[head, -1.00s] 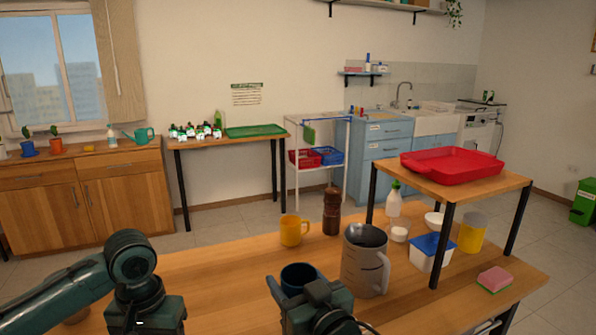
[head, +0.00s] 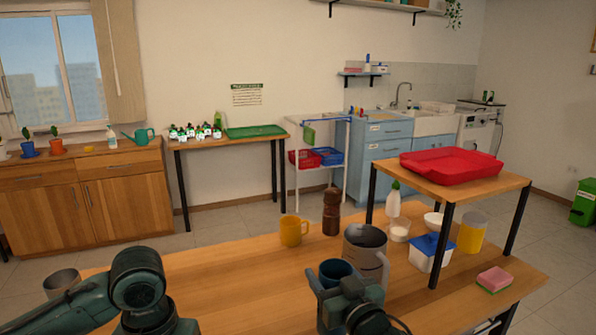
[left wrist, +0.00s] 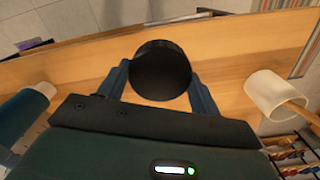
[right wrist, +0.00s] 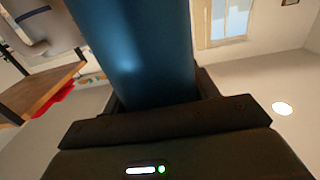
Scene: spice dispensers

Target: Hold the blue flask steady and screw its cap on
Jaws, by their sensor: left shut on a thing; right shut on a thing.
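The blue flask (head: 335,270) stands upright in my right gripper (head: 340,291), in front of the grey pitcher. Its top shows no cap in the head view. In the right wrist view the flask (right wrist: 140,50) fills the space between the jaws, which are shut on it. In the left wrist view my left gripper (left wrist: 161,80) is shut on a round black cap (left wrist: 161,68), one finger on each side. In the head view my left gripper is low at the left, apart from the flask; the cap is hidden there.
A grey pitcher (head: 364,253) stands close behind the flask. A yellow mug (head: 293,231) and brown pepper mill (head: 331,212) are farther back. A grey cup (head: 62,282) is at the left. A raised shelf (head: 450,185) stands right. Table between the arms is clear.

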